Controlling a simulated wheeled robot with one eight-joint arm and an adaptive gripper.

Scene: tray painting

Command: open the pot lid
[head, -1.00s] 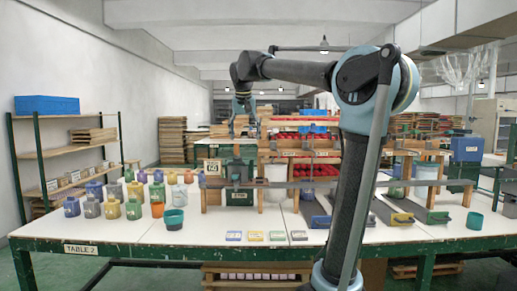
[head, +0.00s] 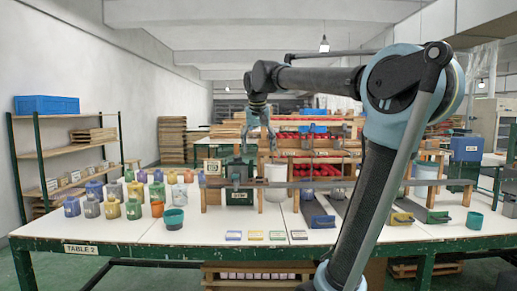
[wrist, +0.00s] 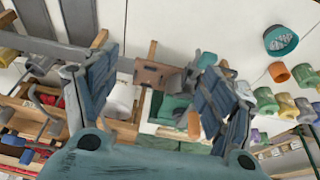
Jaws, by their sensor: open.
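Several coloured pots (head: 134,209) stand in rows on the left of the table, in grey, purple, yellow, green and orange; I cannot tell which one has the lid in question. Some of them show at the right edge of the wrist view, such as an orange one (wrist: 279,72). My gripper (head: 262,128) is open and empty, high above the back of the table, right of the pots and apart from them. In the wrist view its two fingers (wrist: 155,62) are spread wide, with a wooden post and a green box (wrist: 172,108) below.
A teal bowl (head: 173,219) stands at the front left of the table (head: 140,236). A long rail (head: 300,184) on wooden posts crosses the table. A white bucket (head: 276,181) stands behind it. Small coloured blocks (head: 256,236) lie at the front. Blue-handled trays (head: 323,221) lie right of centre.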

